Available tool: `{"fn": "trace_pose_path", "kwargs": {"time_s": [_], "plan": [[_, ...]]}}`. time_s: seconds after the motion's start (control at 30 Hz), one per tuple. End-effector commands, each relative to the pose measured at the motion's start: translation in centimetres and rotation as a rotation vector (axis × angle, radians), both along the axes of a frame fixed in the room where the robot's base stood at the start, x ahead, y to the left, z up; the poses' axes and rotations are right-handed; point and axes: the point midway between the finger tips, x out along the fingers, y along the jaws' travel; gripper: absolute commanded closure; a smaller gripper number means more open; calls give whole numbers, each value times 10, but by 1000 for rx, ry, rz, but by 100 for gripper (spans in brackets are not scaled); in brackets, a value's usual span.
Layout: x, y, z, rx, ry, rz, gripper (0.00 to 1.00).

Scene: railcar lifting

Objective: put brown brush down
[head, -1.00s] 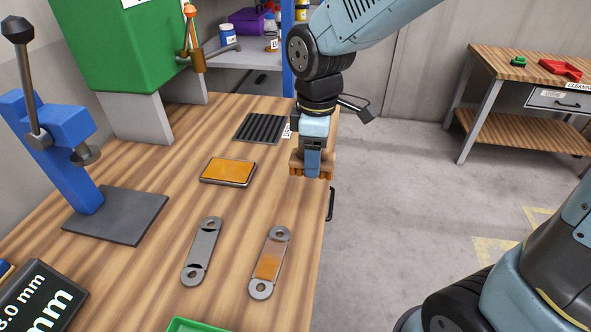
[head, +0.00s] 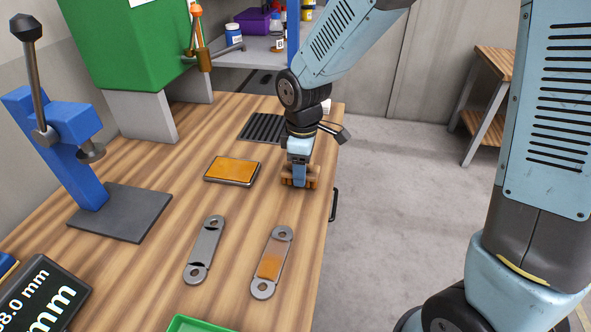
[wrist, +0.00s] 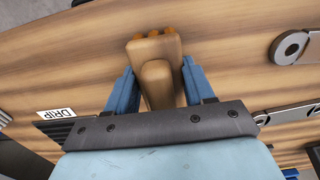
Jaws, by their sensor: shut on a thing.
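The brown brush (head: 312,176) is in my gripper (head: 299,182), low over the workbench (head: 225,245) near its right edge. The head view does not clearly show whether the brush touches the wood. In the wrist view, the brush (wrist: 155,72) sits between the two blue fingers of my gripper (wrist: 154,92), which are shut on it. Its orange-brown bristle end points toward the top of that picture.
A black ribbed mat (head: 264,128) lies behind the gripper, with a DRIP label (wrist: 54,113) beside it. An orange-topped pad (head: 232,170) lies to the left. Two metal links (head: 205,250) lie nearer, one with an orange patch. Bare wood surrounds the brush.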

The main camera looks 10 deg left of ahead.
Motion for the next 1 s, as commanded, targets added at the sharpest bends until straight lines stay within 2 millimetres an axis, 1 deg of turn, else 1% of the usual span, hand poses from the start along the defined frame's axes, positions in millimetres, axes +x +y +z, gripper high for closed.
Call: {"fn": "trace_pose_path", "kwargs": {"time_s": [0.03,0.1,0.4,0.43,0.67,0.7,1.0], "plan": [[-1,0,-6,-1,1,2,71],[-1,0,-9,0,1,2,71],[-1,1,-10,0,0,3,71],[-1,1,-11,0,0,3,46],[-1,2,-10,0,0,5,24],[-1,2,-10,0,0,5,22],[-1,3,-7,1,-1,6,22]]}}
